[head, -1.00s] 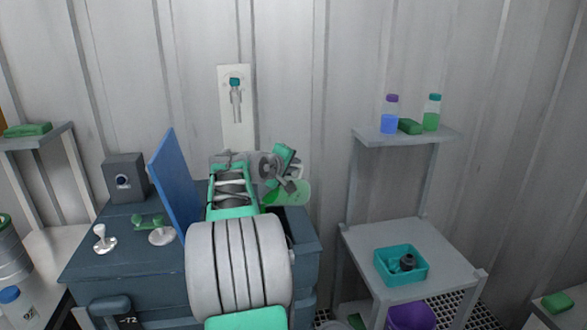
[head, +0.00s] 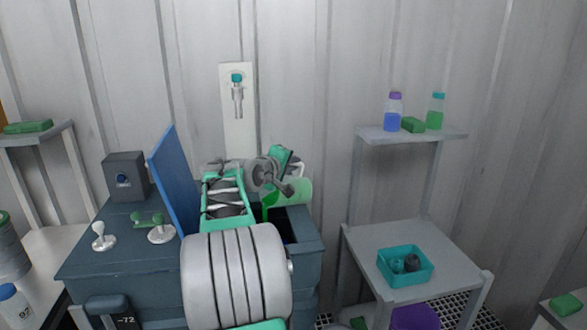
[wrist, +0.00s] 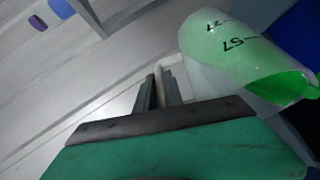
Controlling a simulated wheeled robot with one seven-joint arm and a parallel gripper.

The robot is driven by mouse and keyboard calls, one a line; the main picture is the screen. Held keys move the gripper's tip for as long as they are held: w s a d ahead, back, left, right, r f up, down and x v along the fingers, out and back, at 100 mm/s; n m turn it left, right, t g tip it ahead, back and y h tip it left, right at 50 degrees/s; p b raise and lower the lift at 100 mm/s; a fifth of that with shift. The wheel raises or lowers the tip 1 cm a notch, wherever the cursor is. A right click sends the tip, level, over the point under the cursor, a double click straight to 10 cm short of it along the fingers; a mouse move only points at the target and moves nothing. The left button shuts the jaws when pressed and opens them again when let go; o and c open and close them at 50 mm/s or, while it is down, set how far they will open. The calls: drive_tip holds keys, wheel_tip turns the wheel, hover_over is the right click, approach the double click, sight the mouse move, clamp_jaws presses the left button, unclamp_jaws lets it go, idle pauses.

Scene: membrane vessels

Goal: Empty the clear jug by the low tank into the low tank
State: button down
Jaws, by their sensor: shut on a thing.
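The clear jug (head: 299,191) holds green liquid and is tipped over, its mouth towards the left, above the low tank (head: 306,240). Bright green liquid shows at the jug's lip and below it, over the tank's dark opening. In the wrist view the jug (wrist: 235,50) lies tilted with upside-down markings, and green liquid sits at its lip on the right. My gripper (wrist: 166,88) is shut on the jug's pale handle; it also shows in the head view (head: 284,186). My arm hides part of the tank opening, and the liquid level inside cannot be seen.
A blue lid panel (head: 174,180) stands raised left of the opening. A grey box (head: 124,177) and white-knobbed fittings (head: 104,236) are on the tank's left top. Right, a stand holds a teal tray (head: 405,266); its upper shelf (head: 450,134) carries two bottles and a green block.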

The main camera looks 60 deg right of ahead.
drive_tip(key=shift+w+a+h+b, duration=0.15)
drive_tip(key=shift+a+h+b, duration=0.25)
drive_tip(key=shift+b, duration=0.3)
drive_tip(key=shift+f, duration=0.15)
drive_tip(key=shift+w+a+f+b, duration=0.2)
drive_tip(key=shift+a+b, duration=0.1)
drive_tip(key=shift+b, duration=0.4)
drive_tip(key=b, duration=0.1)
drive_tip(key=a+h+b, duration=0.1)
drive_tip(key=a+b, duration=0.1)
drive_tip(key=shift+w+a+f+n, duration=0.1)
drive_tip(key=shift+w+f+n, duration=0.2)
drive_tip(key=shift+w+a+h+b, duration=0.15)
drive_tip(key=shift+a+h+b, duration=0.25)
drive_tip(key=shift+a+b, duration=0.05)
drive_tip(key=shift+r, duration=0.1)
drive_tip(key=shift+a, duration=0.1)
